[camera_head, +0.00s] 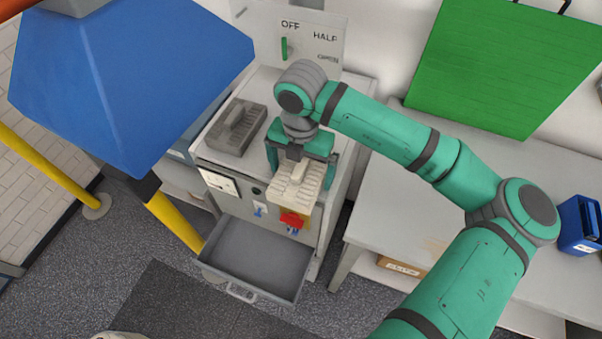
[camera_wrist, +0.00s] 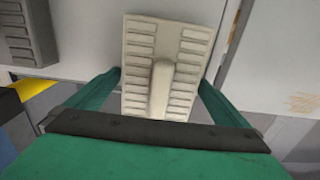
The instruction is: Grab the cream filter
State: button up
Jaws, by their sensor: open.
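The cream filter (camera_head: 290,187) is a slatted, pale block with a raised grip along its middle. In the head view it is at the front edge of the grey cabinet's top, below my gripper (camera_head: 301,165). In the wrist view the cream filter (camera_wrist: 165,65) stands straight ahead, with its lower part between the two green fingers of my gripper (camera_wrist: 160,90). The fingers are open, one at each side, and I cannot tell whether either touches it. Part of its near end is hidden by the gripper body.
A dark grey filter (camera_head: 236,127) lies on the cabinet top at the left. An open, empty drawer (camera_head: 255,258) juts from the cabinet front. A red knob (camera_head: 291,219) is just below the cream filter. A white bench (camera_head: 390,215) stands at the right, and a blue hood (camera_head: 125,80) at the left.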

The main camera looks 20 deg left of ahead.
jog(key=shift+c, duration=0.3)
jog(key=c, duration=1.1)
jog(key=shift+o, duration=0.2)
jog(key=shift+r, duration=0.1)
